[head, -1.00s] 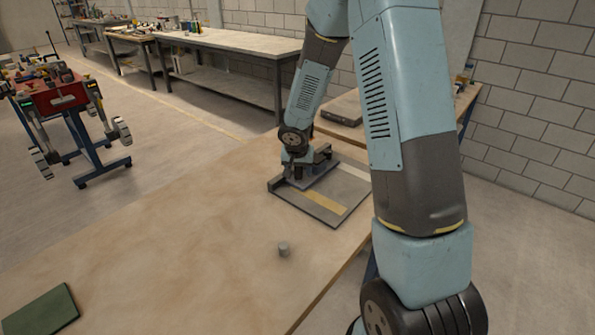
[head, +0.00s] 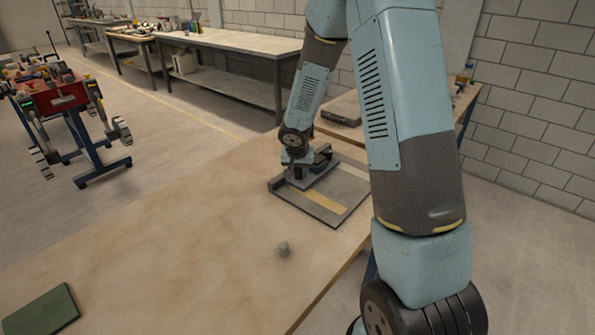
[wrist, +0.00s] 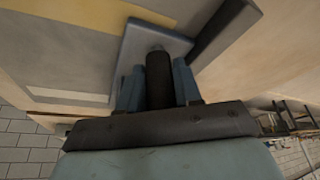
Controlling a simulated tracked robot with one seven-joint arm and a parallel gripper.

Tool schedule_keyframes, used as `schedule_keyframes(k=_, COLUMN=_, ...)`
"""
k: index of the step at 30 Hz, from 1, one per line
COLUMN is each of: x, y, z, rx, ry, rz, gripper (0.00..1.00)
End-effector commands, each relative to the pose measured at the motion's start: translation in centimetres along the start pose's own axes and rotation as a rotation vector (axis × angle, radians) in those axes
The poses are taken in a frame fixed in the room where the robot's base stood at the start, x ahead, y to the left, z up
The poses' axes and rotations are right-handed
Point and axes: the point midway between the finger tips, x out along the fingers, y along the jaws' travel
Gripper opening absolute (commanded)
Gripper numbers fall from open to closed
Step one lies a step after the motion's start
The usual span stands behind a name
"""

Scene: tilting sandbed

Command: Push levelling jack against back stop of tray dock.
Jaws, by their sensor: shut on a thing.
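The tray dock (head: 310,208) is a flat grey plate with a yellow strip and a pale strip, lying on the table. A raised dark bar, its back stop (head: 275,185), runs along its far-left edge and also shows in the wrist view (wrist: 223,42). The levelling jack (head: 318,179) stands on the dock; its blue-grey base plate (wrist: 145,48) shows in the wrist view, close beside the bar. My gripper (head: 296,178) is shut on the jack's dark upright post (wrist: 160,80), with a blue finger on each side. Any contact between base and bar is unclear.
A green flat block (head: 42,310) lies at the near left. The table between them is clear. A dark flat case (head: 342,108) lies beyond the dock.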

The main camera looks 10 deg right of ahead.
Motion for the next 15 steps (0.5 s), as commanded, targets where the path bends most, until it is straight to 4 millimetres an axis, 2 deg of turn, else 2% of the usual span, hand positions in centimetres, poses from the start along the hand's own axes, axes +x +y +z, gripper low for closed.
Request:
schedule_keyframes(k=7, x=0.0, y=0.02, z=-0.01, rx=0.0, ry=0.0, rz=0.0, gripper=0.0)
schedule_keyframes(k=8, x=0.0, y=0.02, z=-0.01, rx=0.0, ry=0.0, rz=0.0, gripper=0.36)
schedule_keyframes(k=15, x=0.0, y=0.02, z=-0.01, rx=0.0, ry=0.0, rz=0.0, gripper=0.59)
